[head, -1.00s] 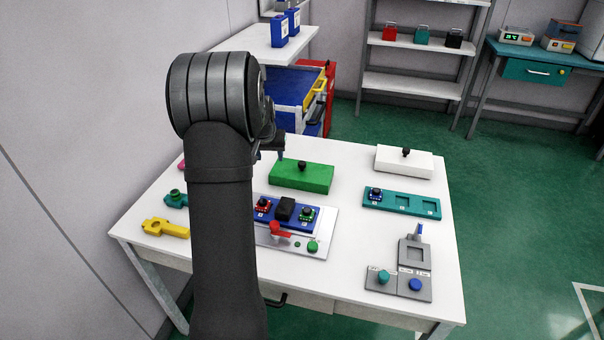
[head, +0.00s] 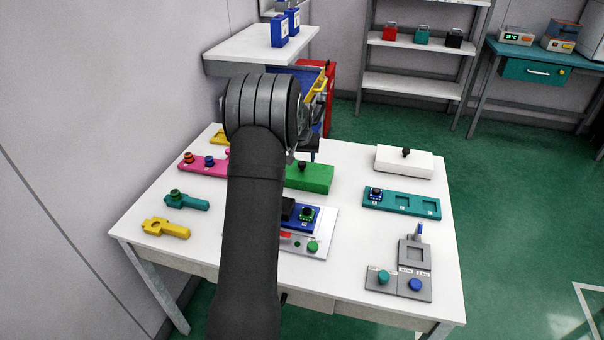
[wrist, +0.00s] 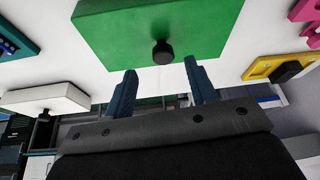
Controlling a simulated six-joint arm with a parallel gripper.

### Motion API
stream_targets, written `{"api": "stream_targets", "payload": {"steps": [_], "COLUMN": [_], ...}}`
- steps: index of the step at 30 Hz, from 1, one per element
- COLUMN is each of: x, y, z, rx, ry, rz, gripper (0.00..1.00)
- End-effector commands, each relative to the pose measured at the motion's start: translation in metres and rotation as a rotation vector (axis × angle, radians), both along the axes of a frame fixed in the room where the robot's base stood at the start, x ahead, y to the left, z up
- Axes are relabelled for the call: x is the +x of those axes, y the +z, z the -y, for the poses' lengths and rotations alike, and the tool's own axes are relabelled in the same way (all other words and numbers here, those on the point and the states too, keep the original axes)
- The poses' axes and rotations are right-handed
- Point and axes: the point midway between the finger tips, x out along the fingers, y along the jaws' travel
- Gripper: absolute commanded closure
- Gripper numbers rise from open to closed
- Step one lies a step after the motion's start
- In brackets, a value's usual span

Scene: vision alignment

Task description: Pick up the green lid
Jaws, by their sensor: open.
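The green lid (head: 312,178) is a flat block lying on the white table, its left end hidden behind my arm in the head view. In the wrist view the green lid (wrist: 120,38) fills the upper middle, with a black knob (wrist: 163,52) near its centre. My gripper (wrist: 160,66) is open and empty, with two blue fingers apart. In that view the knob shows just beyond the fingertips, roughly between them. In the head view the gripper is mostly hidden behind the arm.
A white lid (head: 404,162) with a black knob lies to the right. A teal tray (head: 402,203), a grey fixture (head: 413,262), a pink tray (head: 210,168) and a yellow part (head: 165,229) also lie on the table (head: 350,275).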

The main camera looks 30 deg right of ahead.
Motion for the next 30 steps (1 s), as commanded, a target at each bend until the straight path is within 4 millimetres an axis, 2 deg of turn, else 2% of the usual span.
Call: {"api": "stream_targets", "payload": {"steps": [5, 15, 24, 26, 30], "x": [0.004, 0.018, 0.020, 0.020, 0.020], "y": [-0.010, -0.049, -0.053, -0.053, -0.053], "z": [0.002, 0.009, 0.010, 0.010, 0.010], "rx": [0.000, 0.000, -0.001, -0.001, -0.001], "ry": [0.000, 0.000, 0.000, 0.000, 0.000], "rz": [0.000, 0.000, 0.001, 0.001, 0.001], "gripper": [0.48, 0.48, 0.48, 0.58, 0.86]}}
